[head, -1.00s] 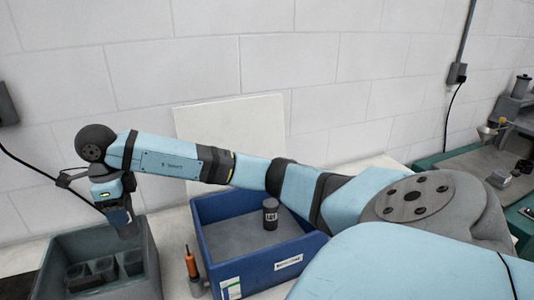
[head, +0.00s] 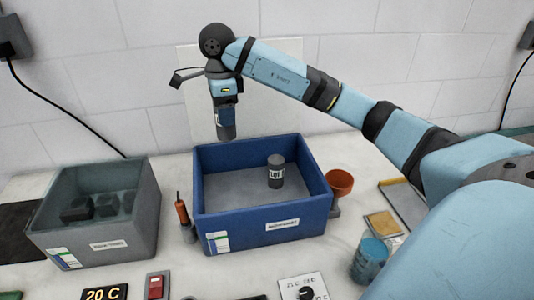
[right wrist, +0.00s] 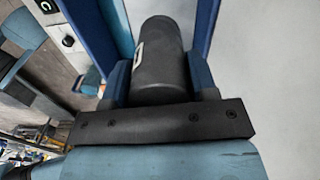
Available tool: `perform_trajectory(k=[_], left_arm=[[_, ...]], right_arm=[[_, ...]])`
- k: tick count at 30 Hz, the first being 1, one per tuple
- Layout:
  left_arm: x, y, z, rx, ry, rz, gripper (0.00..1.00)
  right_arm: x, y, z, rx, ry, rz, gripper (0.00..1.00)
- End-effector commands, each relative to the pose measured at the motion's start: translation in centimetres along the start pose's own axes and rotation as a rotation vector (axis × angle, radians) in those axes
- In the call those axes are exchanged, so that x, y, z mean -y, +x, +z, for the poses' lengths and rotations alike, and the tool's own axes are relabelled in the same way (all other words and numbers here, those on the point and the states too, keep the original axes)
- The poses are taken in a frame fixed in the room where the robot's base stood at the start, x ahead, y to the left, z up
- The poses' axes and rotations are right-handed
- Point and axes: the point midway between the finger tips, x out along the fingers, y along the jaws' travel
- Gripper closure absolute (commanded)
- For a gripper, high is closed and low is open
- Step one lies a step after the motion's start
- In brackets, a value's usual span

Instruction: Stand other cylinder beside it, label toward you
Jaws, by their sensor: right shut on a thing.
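A dark grey cylinder (head: 276,172) stands upright in the blue bin (head: 268,231), right of its middle, with its white label facing me. My right gripper (head: 226,128) is above the back left of the blue bin, pointing down. It is shut on a second dark cylinder, which shows between the fingers in the right wrist view (right wrist: 158,60). A sliver of white label shows on that cylinder's left side there; most of its label is out of sight. The held cylinder is apart from the standing one, up and to its left. My left gripper is not in view.
A grey bin (head: 110,246) with several dark objects stands on the left. An orange-handled tool (head: 183,218) is between the bins. The blue bin's left floor is free.

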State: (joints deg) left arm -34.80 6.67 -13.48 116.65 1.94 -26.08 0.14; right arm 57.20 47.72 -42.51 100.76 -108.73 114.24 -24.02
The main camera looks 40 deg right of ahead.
Motion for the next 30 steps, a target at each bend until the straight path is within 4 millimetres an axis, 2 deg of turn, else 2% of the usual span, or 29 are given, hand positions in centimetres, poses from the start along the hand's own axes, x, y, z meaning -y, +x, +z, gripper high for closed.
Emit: perform_trajectory(k=[2,5,18,21,30], left_arm=[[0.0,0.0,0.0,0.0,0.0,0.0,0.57],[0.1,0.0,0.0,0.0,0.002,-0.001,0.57],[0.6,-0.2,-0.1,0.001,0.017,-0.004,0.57],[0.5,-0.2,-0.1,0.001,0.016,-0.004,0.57],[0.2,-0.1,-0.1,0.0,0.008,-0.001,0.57]], right_arm=[[0.0,0.4,-0.1,0.001,-0.004,0.001,0.86],[0.0,2.0,-0.1,0.0,-0.004,0.002,0.86],[0.0,13.0,-0.1,0.001,-0.003,0.002,0.86],[0.0,14.6,-0.1,0.001,-0.004,0.001,0.86],[0.0,16.9,-0.1,0.0,-0.003,0.001,0.86]])
